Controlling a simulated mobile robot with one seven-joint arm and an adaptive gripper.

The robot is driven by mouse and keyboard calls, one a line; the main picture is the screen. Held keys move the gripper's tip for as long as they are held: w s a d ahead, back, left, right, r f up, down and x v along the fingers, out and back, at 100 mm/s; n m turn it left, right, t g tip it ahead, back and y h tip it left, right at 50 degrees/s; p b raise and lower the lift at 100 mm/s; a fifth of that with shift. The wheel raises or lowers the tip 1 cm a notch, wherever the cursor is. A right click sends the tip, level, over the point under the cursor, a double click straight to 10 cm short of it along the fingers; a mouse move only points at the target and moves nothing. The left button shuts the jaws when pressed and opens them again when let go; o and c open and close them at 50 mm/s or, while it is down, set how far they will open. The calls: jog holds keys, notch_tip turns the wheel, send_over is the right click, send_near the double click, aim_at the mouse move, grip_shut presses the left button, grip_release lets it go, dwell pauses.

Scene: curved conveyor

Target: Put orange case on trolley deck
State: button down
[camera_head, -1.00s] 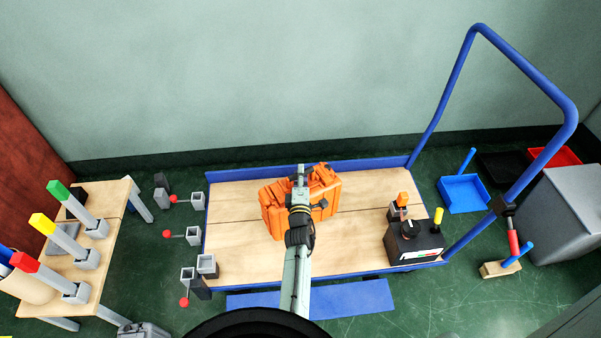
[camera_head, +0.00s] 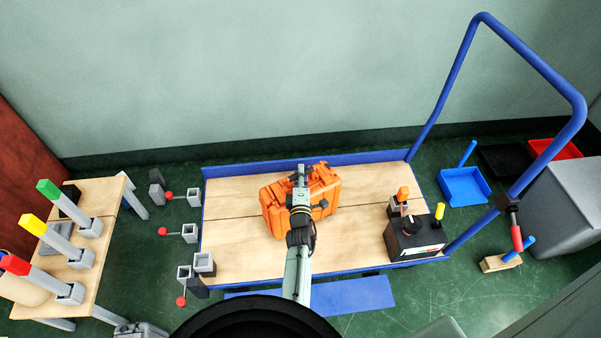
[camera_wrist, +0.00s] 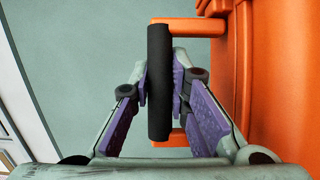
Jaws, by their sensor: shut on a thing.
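The orange case (camera_head: 273,213) appears over the middle of the trolley's wooden deck (camera_head: 237,239) in the head view. I cannot tell whether its underside touches the deck. In the wrist view, the case's orange body (camera_wrist: 276,70) fills the right side. My gripper (camera_wrist: 163,85) is shut on the black handle grip (camera_wrist: 158,125), with a purple-padded finger on each side. In the head view, my gripper (camera_head: 301,176) is above the case, and my arm hides part of the case and deck.
A black control box (camera_head: 412,238) stands on the deck's right end. The blue trolley handle (camera_head: 451,72) rises at the right. A small wooden table (camera_head: 95,205) with coloured posts stands at the left. Bare deck shows left of the case.

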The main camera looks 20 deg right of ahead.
jog(key=c, duration=1.9)
grip_release()
jog(key=shift+f, duration=0.1)
jog(key=shift+c, duration=0.2)
jog(key=o, duration=0.4)
